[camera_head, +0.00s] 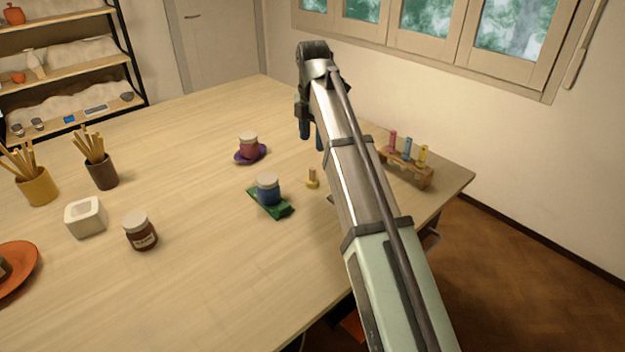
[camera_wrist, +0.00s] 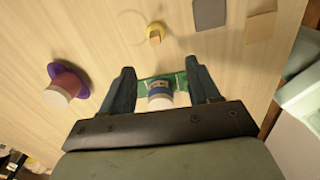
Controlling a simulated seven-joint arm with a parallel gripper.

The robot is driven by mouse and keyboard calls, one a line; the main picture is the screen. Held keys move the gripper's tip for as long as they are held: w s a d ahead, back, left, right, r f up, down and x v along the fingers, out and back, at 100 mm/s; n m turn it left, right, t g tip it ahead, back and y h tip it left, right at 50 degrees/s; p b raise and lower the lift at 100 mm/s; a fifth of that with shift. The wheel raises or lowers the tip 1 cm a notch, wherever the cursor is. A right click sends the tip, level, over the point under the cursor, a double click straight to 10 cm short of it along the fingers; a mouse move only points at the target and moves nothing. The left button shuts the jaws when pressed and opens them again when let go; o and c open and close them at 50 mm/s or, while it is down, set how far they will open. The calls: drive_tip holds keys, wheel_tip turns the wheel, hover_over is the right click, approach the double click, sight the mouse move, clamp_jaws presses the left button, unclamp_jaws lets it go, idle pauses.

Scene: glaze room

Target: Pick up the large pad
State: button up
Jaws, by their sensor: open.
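My gripper (camera_head: 312,138) is open above the table, its fingers pointing down. In the wrist view its fingers (camera_wrist: 163,78) frame a green rectangular pad (camera_wrist: 183,77), with space between them; I see nothing gripped. A blue jar with a white lid (camera_head: 268,189) stands on the green pad (camera_head: 286,212). A purple pad (camera_head: 239,157) lies under a red jar (camera_head: 249,147). The wrist view also shows a flat grey square (camera_wrist: 209,14), cut by the frame edge, and a smaller tan square (camera_wrist: 260,27). I cannot tell which of these is the large pad.
A small brass piece (camera_head: 312,179) stands right of the blue jar. A wooden rack (camera_head: 410,172) holds coloured vials near the right edge. A brown jar (camera_head: 140,232), white block (camera_head: 86,217) and brush cups (camera_head: 102,172) stand left. The table's far middle is clear.

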sight(311, 169)
drive_tip(key=shift+n, duration=0.4)
wheel_tip(311, 169, down, 8)
drive_tip(key=shift+f, duration=0.15)
drive_tip(key=shift+w+a+f, duration=0.1)
drive_tip(key=shift+a+f, duration=0.05)
drive_tip(key=shift+f, duration=1.25)
drive_tip(key=shift+w+a+f, duration=0.1)
drive_tip(key=shift+a+f, duration=0.05)
drive_tip(key=shift+f, duration=1.25)
drive_tip(key=c, duration=1.1)
